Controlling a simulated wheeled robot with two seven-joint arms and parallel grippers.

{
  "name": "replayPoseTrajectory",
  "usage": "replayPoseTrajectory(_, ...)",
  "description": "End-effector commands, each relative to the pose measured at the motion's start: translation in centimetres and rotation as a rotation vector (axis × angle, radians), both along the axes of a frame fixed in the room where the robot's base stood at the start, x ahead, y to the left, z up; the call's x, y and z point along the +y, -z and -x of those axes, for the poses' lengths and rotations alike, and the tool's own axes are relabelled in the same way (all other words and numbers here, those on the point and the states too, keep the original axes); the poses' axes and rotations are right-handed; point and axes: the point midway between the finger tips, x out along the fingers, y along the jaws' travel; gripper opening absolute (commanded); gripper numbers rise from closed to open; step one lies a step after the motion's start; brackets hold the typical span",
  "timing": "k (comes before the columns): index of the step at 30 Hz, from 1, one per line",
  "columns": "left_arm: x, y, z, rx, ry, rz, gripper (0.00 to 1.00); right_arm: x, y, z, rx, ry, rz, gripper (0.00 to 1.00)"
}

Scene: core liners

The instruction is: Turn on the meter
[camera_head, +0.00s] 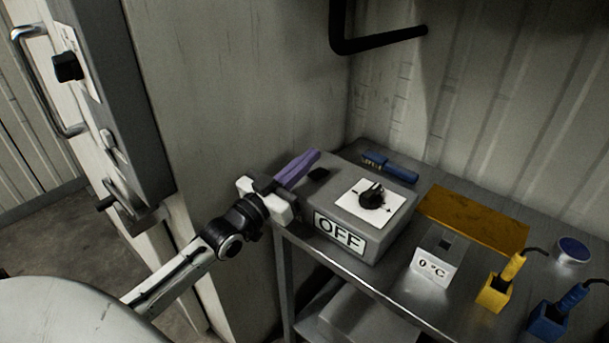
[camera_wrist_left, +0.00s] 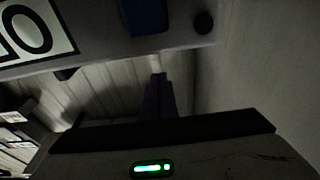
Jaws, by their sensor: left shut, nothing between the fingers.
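A grey box (camera_head: 345,206) with a white OFF label (camera_head: 339,233) on its front stands at the left end of the metal table. A black knob (camera_head: 373,195) sits on a white plate on its top. A small dark patch shows near its left top edge. My left gripper (camera_head: 312,157) is shut and empty, its purple fingers beside the box's left side; I cannot tell whether they touch it. In the left wrist view the shut fingers (camera_wrist_left: 158,90) appear dark, below the box's edge, with part of the label upside down and a blue block (camera_wrist_left: 145,16) on it.
A sign reading 0 °C (camera_head: 433,268), an orange plate (camera_head: 473,219), a blue tool (camera_head: 389,168), yellow (camera_head: 495,292) and blue (camera_head: 548,320) holders and a round blue-topped item (camera_head: 572,250) lie to the right. A cabinet with handles (camera_head: 118,110) stands left. A wall is close behind my gripper.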

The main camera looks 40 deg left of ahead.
Motion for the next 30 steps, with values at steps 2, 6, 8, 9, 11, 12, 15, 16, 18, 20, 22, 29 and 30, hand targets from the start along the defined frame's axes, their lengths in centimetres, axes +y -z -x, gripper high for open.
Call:
replayPoseTrajectory(2,0.0,1.9,0.4,0.007,0.0,0.001,0.0,-0.1,0.2,0.0,0.0,0.001,0.001,0.31)
replayPoseTrajectory(6,0.0,3.4,0.6,0.004,0.0,0.001,0.0,-0.1,0.4,0.0,0.002,0.001,0.002,0.31)
replayPoseTrajectory(8,0.0,3.7,0.7,0.003,0.001,0.001,0.0,-0.1,0.5,0.0,0.004,0.0,0.003,0.31)
replayPoseTrajectory(9,0.0,3.9,0.7,0.002,0.001,0.001,0.0,-0.1,0.5,0.0,0.005,0.0,0.003,0.31)
replayPoseTrajectory(11,0.0,4.0,0.8,0.002,0.001,0.001,0.0,-0.1,0.5,0.0,0.006,-0.001,0.004,0.31)
replayPoseTrajectory(12,0.0,4.1,0.8,0.002,0.001,0.0,0.0,-0.2,0.5,0.0,0.006,-0.001,0.004,0.31)
replayPoseTrajectory(15,0.0,4.1,0.8,0.002,0.001,0.0,0.0,-0.2,0.5,0.1,0.007,-0.001,0.004,0.31)
replayPoseTrajectory(16,0.0,4.1,0.8,0.002,0.001,0.0,0.0,-0.2,0.5,0.1,0.007,-0.001,0.004,0.31)
replayPoseTrajectory(18,0.0,4.1,0.8,0.002,0.001,0.0,0.0,-0.2,0.5,0.1,0.007,0.0,0.005,0.31)
replayPoseTrajectory(20,0.0,4.1,0.8,0.002,0.001,0.0,0.0,-0.2,0.5,0.1,0.007,-0.001,0.004,0.31)
replayPoseTrajectory(22,0.0,4.5,0.8,0.003,0.0,0.0,0.0,-0.1,0.6,0.1,0.007,-0.001,0.004,0.31)
replayPoseTrajectory(29,0.0,5.8,1.0,0.01,0.0,0.0,0.0,-0.1,0.7,0.1,0.006,-0.001,0.005,0.31)
replayPoseTrajectory(30,0.0,5.9,1.0,0.013,0.0,0.0,0.0,-0.1,0.7,0.1,0.006,-0.001,0.005,0.31)
